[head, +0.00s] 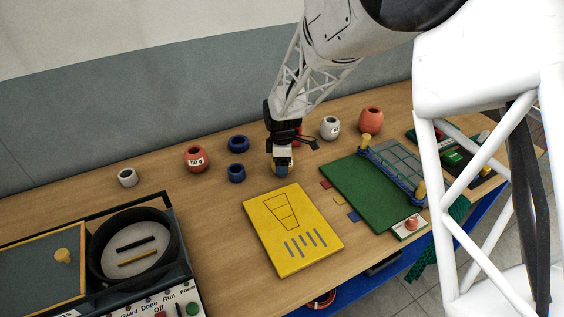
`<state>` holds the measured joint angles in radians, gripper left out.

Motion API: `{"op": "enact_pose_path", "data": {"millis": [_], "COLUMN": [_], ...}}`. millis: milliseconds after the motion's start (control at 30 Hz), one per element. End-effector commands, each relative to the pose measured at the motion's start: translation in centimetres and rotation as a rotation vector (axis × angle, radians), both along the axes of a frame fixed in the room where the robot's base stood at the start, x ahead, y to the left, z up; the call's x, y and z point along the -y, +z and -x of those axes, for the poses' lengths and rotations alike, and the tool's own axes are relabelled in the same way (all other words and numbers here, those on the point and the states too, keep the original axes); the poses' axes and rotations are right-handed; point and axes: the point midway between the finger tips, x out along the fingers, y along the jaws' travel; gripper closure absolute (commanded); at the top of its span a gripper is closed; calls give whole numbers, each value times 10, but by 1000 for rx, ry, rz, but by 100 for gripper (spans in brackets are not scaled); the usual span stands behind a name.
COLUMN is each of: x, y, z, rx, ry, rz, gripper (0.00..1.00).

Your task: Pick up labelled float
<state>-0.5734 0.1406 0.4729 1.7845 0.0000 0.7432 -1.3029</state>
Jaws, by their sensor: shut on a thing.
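My gripper (283,155) points down above the wooden bench, just behind the yellow board. It is shut on a small float (283,170), which shows dark blue low down with a pale patch; the fingers hide most of it. I cannot tell whether it touches the bench. A red float with a white weight label (196,158) stands to the left. A white float with a small label (330,127) stands to the right of my gripper, and another white float (128,177) stands at far left.
The yellow board (292,232) lies in front. A green board (352,195) with a blue bar lies right. A machine with a round bowl (165,217) fills the left front.

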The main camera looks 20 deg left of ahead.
Motion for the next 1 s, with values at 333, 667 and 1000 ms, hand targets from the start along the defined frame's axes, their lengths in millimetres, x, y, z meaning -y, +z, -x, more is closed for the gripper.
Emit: {"op": "enact_pose_path", "data": {"millis": [333,667,1000], "x": [0,13,42], "y": [18,38,43], "z": [0,21,67], "rx": [0,0,0], "ry": [0,0,0], "rz": [0,0,0], "gripper": [49,49,49]}}
